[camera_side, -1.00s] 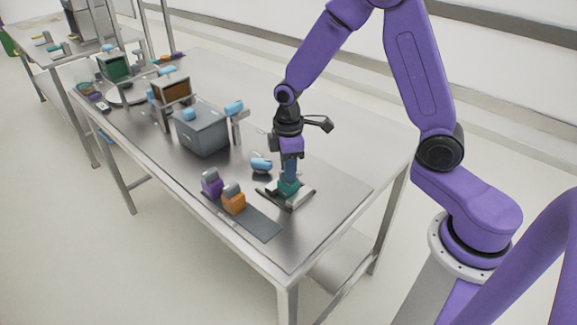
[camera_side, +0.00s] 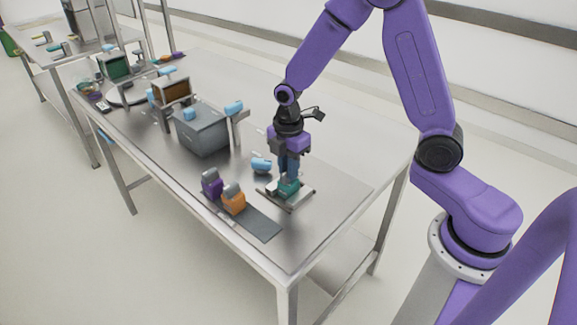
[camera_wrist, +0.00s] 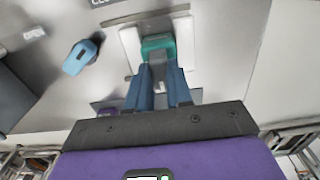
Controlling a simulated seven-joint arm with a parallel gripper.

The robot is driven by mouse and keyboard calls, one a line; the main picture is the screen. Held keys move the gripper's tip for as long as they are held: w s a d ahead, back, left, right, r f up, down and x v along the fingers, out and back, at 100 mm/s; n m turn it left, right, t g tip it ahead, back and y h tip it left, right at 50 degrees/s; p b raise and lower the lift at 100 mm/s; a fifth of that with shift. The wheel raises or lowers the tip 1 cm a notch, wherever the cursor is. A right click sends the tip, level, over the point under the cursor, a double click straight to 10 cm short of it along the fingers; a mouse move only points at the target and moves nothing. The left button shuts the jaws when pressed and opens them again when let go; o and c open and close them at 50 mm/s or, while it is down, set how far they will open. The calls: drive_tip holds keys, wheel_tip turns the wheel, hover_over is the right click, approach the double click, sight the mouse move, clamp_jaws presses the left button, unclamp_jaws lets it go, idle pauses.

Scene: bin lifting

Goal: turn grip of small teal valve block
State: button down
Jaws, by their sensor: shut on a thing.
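The small teal valve block (camera_side: 288,187) sits on a light metal plate or fixture (camera_side: 299,203) near the front right of the table. In the wrist view the teal block (camera_wrist: 157,44) lies at the top centre, between the pale sides of the fixture (camera_wrist: 130,43). My gripper (camera_side: 289,178) points down at the block from above, with its blue fingers shut on it. The fingers also show in the wrist view (camera_wrist: 160,70), reaching to the block's near side. The fingertips' contact is partly hidden.
A purple block (camera_side: 212,185) and an orange block (camera_side: 233,201) stand on a dark mat (camera_side: 262,227) at the front edge. A blue-handled piece (camera_side: 261,164) lies just left of my gripper. A grey bin (camera_side: 203,134) stands farther back. The table's right side is clear.

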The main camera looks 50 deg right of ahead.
idle(0.4)
drive_tip(key=c, duration=1)
unclamp_jaws()
drive_tip(key=shift+r, duration=0.1)
wheel_tip(320, 180, up, 17)
drive_tip(key=shift+r, duration=0.15)
drive_tip(key=s+f+m, duration=0.2)
drive_tip(key=s+f, duration=0.1)
drive_tip(key=s, duration=0.9)
drive_tip(key=s+f+m, duration=0.3)
drive_tip(key=s, duration=1)
drive_tip(key=shift+s+f, duration=0.2)
drive_tip(key=shift+s, duration=0.1)
